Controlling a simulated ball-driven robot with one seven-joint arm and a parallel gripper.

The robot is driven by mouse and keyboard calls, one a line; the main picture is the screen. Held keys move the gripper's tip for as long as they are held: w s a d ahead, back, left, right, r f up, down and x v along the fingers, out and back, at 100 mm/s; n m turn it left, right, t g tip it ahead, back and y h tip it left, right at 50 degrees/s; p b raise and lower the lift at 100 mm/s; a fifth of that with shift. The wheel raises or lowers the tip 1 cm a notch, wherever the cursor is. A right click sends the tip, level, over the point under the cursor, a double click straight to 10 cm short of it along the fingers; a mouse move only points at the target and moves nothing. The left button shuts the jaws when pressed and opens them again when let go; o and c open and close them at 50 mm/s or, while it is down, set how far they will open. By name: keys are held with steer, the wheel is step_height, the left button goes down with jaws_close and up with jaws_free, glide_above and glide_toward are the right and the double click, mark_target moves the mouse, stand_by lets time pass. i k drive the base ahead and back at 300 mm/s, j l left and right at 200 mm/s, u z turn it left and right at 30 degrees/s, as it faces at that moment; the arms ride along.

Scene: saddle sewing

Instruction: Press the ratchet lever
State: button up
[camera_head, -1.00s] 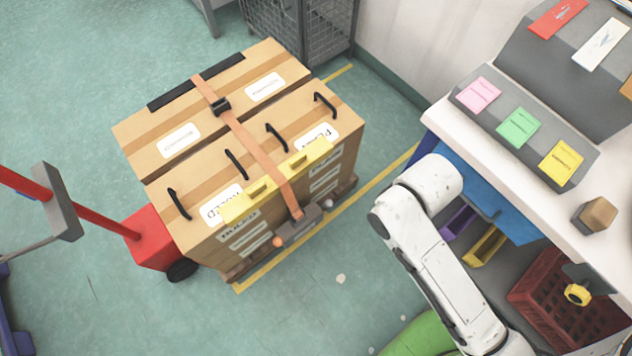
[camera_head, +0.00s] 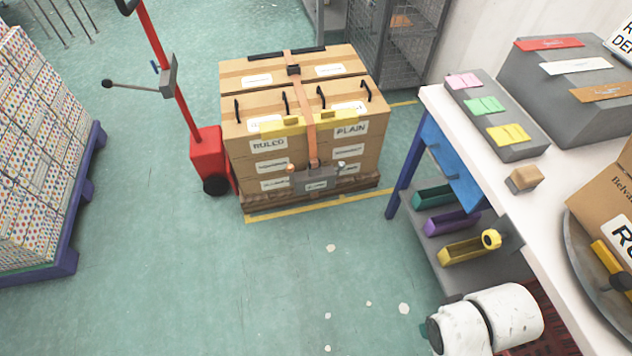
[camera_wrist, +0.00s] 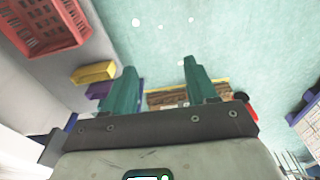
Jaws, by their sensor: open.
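The ratchet (camera_head: 317,181) is a grey block low on the front of the strapped cartons, at the lower end of an orange strap (camera_head: 308,130). An orange knob (camera_head: 291,171) shows at its left and a pale metal piece (camera_head: 341,168) at its right. I cannot tell clearly which part is the lever. My gripper (camera_wrist: 159,65) shows only in the wrist view, with two teal fingers apart and nothing between them held. Beyond the fingers the loaded pallet (camera_wrist: 167,97) is partly visible, well away from them. The ratchet is too small to make out there.
A workbench (camera_head: 480,140) with trays and bins stands at the right, close to my arm. A red pallet jack (camera_head: 207,155) is left of the cartons (camera_head: 330,92). A stacked pallet (camera_head: 45,160) stands far left. The floor before the cartons is clear.

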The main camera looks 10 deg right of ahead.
mark_target(290, 168)
steer(key=k, duration=0.2)
steer(key=i+j, duration=0.15)
steer(key=i, duration=0.35)
steer(key=i+j, duration=0.15)
steer(key=i, duration=0.4)
steer(key=i+j, duration=0.1)
steer(key=i, duration=0.4)
steer(key=i+j, duration=0.15)
steer(key=i, duration=0.35)
